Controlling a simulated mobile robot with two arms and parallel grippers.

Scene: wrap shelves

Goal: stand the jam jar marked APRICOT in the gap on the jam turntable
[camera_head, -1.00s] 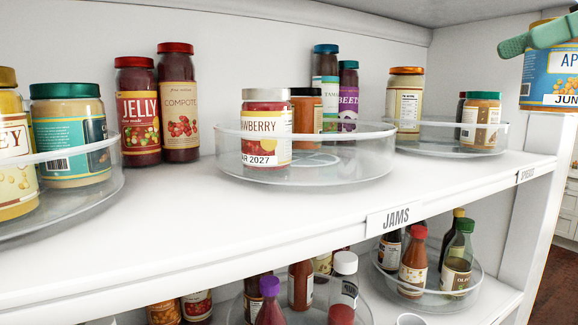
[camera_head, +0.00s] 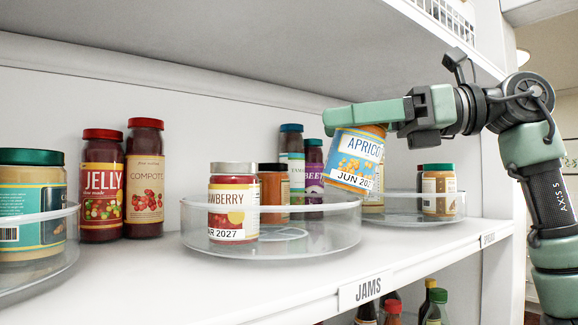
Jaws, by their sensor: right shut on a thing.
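The APRICOT jam jar (camera_head: 354,160), with a blue and orange label reading JUN 202-, is tilted in the air. My right gripper (camera_head: 345,117) reaches in from the right and is shut on its upper part. The jar is in front of and above the right rim of the clear jam turntable (camera_head: 325,235), above the JAMS tag (camera_head: 365,288). Bare turntable floor shows at the front right. My left gripper is out of view.
A JELLY jar (camera_head: 101,185) and a COMPOTE jar (camera_head: 145,180) stand left of the turntable. Another turntable (camera_head: 452,208) is at the right, one (camera_head: 60,260) at the far left. The upper shelf (camera_head: 330,40) hangs above.

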